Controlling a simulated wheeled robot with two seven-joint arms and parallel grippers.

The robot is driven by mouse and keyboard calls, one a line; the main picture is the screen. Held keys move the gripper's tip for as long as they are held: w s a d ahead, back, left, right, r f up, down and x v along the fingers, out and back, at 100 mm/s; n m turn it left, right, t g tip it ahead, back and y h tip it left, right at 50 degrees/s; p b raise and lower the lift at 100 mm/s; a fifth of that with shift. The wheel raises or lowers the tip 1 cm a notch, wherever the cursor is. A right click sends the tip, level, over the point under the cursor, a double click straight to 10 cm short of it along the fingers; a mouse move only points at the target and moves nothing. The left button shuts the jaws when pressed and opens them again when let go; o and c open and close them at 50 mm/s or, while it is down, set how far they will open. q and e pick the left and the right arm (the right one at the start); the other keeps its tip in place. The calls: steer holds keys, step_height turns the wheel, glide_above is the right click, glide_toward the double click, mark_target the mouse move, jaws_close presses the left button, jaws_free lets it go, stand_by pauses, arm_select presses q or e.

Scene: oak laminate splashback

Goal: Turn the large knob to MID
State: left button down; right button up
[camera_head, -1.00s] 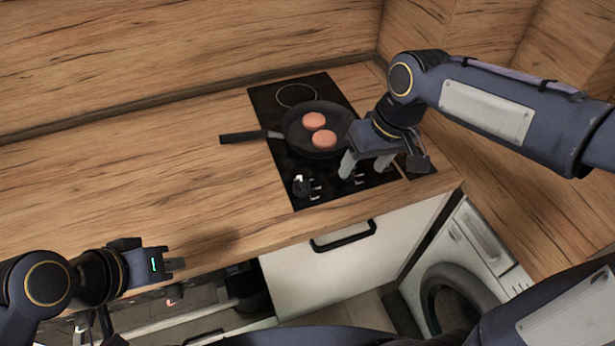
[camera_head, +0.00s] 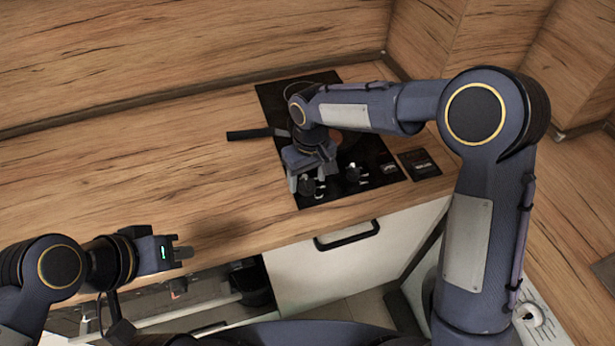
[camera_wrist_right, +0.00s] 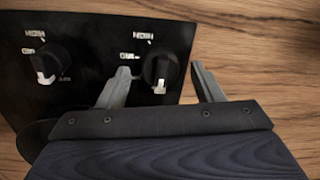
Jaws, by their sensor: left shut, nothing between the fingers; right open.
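Two black knobs with white pointers stand on the black cooktop's front: a left knob (camera_head: 308,188) and a right knob (camera_head: 353,174). In the right wrist view the left knob (camera_wrist_right: 158,64) is at the right and the other knob (camera_wrist_right: 48,60) at the left. I cannot tell which is larger. Both pointers face the lower edge of that view; the small white labels are blurred. My right gripper (camera_head: 307,179) is open, its fingers either side of the left knob, with no clear contact. My left gripper (camera_head: 182,254) is shut and empty, left of the cooktop's front.
A frying pan, mostly hidden by my right arm, sits on the cooktop (camera_head: 268,98) with its handle (camera_head: 257,134) pointing left. A small black labelled panel (camera_head: 420,163) lies right of the cooktop. A cabinet handle (camera_head: 346,235) is below. The wooden counter (camera_head: 130,170) at left is clear.

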steer(key=shift+f, duration=0.45)
steer(key=c, duration=1)
steer(key=shift+o, duration=0.2)
